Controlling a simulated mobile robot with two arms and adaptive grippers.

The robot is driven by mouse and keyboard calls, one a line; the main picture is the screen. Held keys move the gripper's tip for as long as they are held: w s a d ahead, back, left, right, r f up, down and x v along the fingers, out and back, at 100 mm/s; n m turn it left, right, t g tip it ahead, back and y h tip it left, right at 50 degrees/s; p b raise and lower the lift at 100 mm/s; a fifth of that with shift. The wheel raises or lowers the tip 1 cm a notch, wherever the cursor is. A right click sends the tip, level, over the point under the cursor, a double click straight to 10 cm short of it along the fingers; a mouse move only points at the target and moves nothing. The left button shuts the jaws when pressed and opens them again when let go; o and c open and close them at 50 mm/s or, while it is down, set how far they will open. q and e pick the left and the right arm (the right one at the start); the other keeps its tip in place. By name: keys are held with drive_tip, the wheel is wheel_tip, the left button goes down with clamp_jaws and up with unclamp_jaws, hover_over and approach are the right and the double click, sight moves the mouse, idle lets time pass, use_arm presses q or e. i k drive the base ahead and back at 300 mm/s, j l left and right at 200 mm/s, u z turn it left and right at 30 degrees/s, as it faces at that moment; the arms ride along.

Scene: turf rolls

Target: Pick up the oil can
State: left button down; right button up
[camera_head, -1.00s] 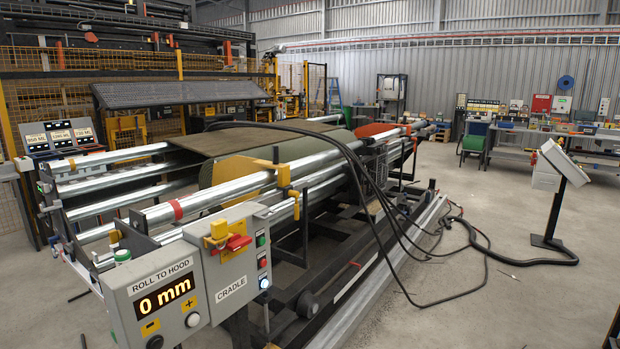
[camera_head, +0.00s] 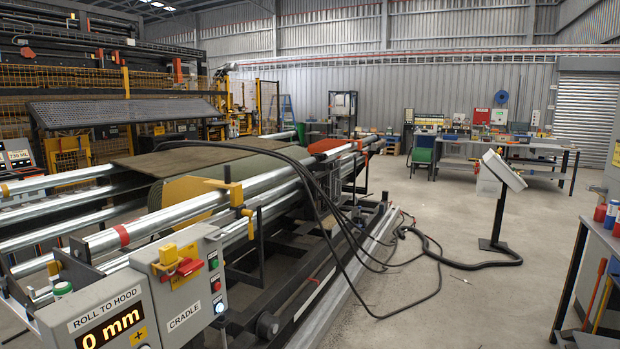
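I cannot make out an oil can for certain in the head view. A red container (camera_head: 600,212) and a blue one (camera_head: 612,214) stand on a bench (camera_head: 598,245) at the right edge; they are small and partly cut off, and I cannot tell what they are. Small items also stand on the far workbench (camera_head: 492,146), too small to identify. Neither of my grippers is in view.
A roller machine (camera_head: 170,215) with a grey control box (camera_head: 105,318) fills the left and front. Black cables (camera_head: 355,230) hang from it and run over the floor to a console stand (camera_head: 497,205). The concrete floor (camera_head: 490,305) between stand and right bench is mostly clear.

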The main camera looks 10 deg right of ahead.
sight(601, 211)
drive_tip(key=i+l+z, duration=0.55)
drive_tip(key=i, duration=0.5)
drive_tip(key=i+l+z, duration=0.3)
drive_tip(key=i, duration=0.25)
drive_tip(key=i+z, duration=0.25)
drive_tip(key=i, duration=0.3)
drive_tip(key=i+z, duration=0.1)
drive_tip(key=i, duration=0.55)
drive_tip(key=i+j+z, duration=0.1)
drive_tip(key=i, duration=0.55)
drive_tip(key=i+j+z, duration=0.15)
drive_tip(key=i, duration=0.55)
drive_tip(key=j, duration=0.1)
